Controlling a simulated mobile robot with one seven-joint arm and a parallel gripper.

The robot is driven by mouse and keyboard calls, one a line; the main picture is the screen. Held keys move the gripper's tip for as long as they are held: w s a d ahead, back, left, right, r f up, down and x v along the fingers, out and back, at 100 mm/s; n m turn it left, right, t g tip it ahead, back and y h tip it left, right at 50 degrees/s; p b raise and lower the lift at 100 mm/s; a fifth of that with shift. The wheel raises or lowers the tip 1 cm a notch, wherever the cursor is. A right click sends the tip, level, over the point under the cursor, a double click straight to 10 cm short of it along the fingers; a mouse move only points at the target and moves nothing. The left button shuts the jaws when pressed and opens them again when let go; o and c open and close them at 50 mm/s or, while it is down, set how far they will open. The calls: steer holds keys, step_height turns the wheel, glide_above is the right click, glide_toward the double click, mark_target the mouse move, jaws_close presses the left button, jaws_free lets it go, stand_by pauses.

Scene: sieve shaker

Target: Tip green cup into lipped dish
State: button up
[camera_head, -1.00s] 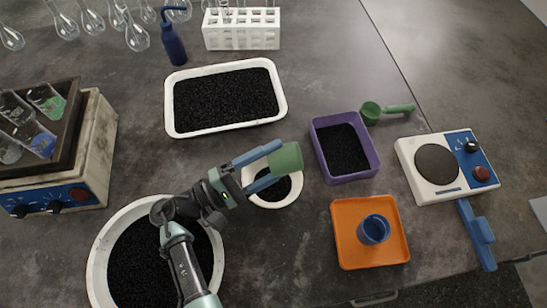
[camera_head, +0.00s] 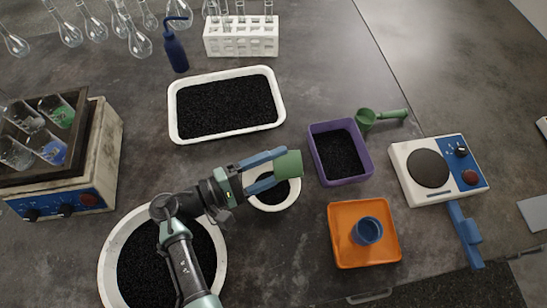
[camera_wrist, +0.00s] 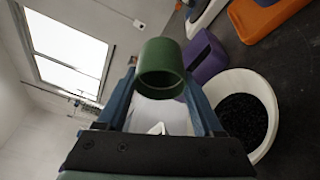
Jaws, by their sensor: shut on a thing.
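My gripper (camera_head: 272,170) is shut on the green cup (camera_head: 288,164), with one blue finger on each side. The cup lies about on its side in the grip, above the far edge of a small round white dish (camera_head: 271,209) half full of black grains. In the wrist view the cup (camera_wrist: 160,68) shows its round rim turned toward the camera; no contents can be made out. The small white dish (camera_wrist: 262,152) shows to its right there, apart from the cup. My gripper and the cup hide part of this dish in the head view.
A purple tub (camera_head: 366,170) of black grains stands just right of the cup. Beyond are an orange tray (camera_head: 382,253) with a blue cup (camera_head: 367,231), a green scoop (camera_head: 367,117) and a hotplate (camera_head: 410,178). A white tray (camera_head: 175,112) and large white basin (camera_head: 108,264) hold black grains.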

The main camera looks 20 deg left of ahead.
steer(key=shift+d+r+g+y+p, duration=0.15)
steer(key=shift+r+g+y+p, duration=0.2)
steer(key=shift+p, duration=0.35)
steer(key=shift+w+f+g, duration=0.1)
steer(key=shift+f+g, duration=0.1)
steer(key=shift+g, duration=0.05)
steer(key=shift+r+m, duration=0.1)
steer(key=shift+m, duration=0.2)
steer(key=shift+d+r+g+y+p, duration=0.15)
steer(key=shift+r+g+y+p, duration=0.2)
steer(key=shift+p, duration=0.9)
steer(key=shift+w+d+r+g+y+p, duration=0.1)
steer(key=shift+r+g+y+p, duration=0.25)
steer(key=shift+p, duration=0.65)
steer(key=m+g+y+p, duration=0.1)
steer(key=p, duration=0.2)
steer(key=shift+w+d, duration=0.1)
steer(key=shift+d, duration=0.05)
steer(key=shift+d+y+p, duration=0.1)
steer(key=shift+y+p, duration=0.35)
steer(key=shift+p, duration=0.05)
steer(key=shift+f, duration=0.15)
